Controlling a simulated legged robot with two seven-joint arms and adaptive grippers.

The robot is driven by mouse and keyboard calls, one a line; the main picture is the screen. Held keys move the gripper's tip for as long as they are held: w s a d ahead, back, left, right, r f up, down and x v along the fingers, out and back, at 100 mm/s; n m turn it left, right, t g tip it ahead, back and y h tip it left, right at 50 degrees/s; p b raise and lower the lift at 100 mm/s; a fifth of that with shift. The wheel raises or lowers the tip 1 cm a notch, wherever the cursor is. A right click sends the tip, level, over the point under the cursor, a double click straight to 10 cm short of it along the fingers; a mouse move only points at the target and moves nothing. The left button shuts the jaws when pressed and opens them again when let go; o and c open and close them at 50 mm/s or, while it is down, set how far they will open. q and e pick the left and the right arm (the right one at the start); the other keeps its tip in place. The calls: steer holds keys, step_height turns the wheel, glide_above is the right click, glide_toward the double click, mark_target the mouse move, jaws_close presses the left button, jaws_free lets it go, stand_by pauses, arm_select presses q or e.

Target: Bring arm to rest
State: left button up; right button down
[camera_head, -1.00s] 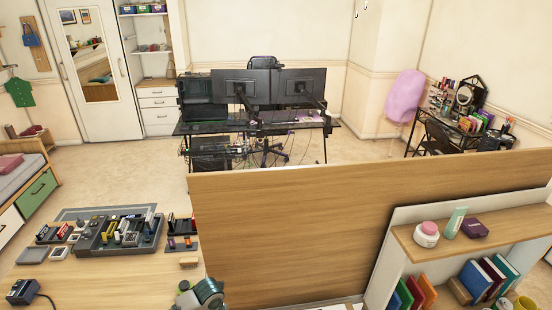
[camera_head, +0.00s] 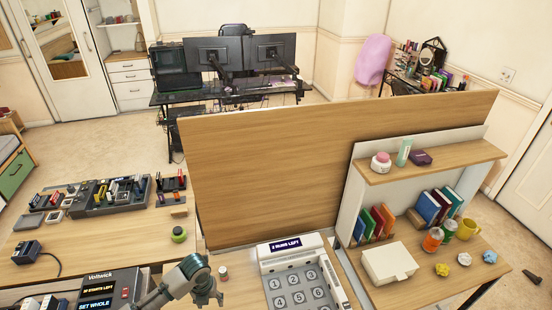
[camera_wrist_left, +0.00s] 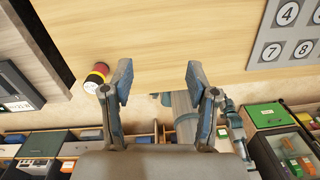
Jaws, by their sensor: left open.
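My left gripper (camera_head: 207,297) is at the bottom of the head view, above the desk and left of a white keypad panel (camera_head: 297,278). The left wrist view shows its two blue-grey fingers (camera_wrist_left: 160,82) spread wide with nothing between them. Below them are a wooden desk edge and shelves. My right gripper is not clearly seen. Grey-blue mechanical parts at the wrist view's lower right are unclear.
A tall wooden partition (camera_head: 300,160) rises behind the keypad. A black Voltwick box (camera_head: 108,290) sits at lower left. A small jar (camera_head: 223,273) stands near the gripper. Dual monitors (camera_head: 240,55) stand far back.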

arm_select(q)
steer(key=s+d+f+n+t+h, duration=0.25)
steer(key=s+d+f+n, duration=0.25)
steer(key=s+d+n, duration=0.55)
steer(key=s+a+n+y, duration=0.1)
steer(key=s+a+n, duration=0.4)
steer(key=n, duration=0.6)
steer(key=s+a+n+y, duration=0.2)
steer(key=s+a+n, duration=0.2)
steer(key=s+n, duration=0.5)
step_height(320, 180, down, 26)
steer(key=w+r+n, duration=0.1)
steer(key=n, duration=0.1)
steer(key=s+a+f+g, duration=0.1)
steer(key=s+a+f, duration=0.2)
steer(key=s+f, duration=1.5)
steer(key=shift+g, duration=0.35)
arm_select(e)
steer(key=shift+d+f, duration=0.15)
steer(key=shift+d, duration=0.9)
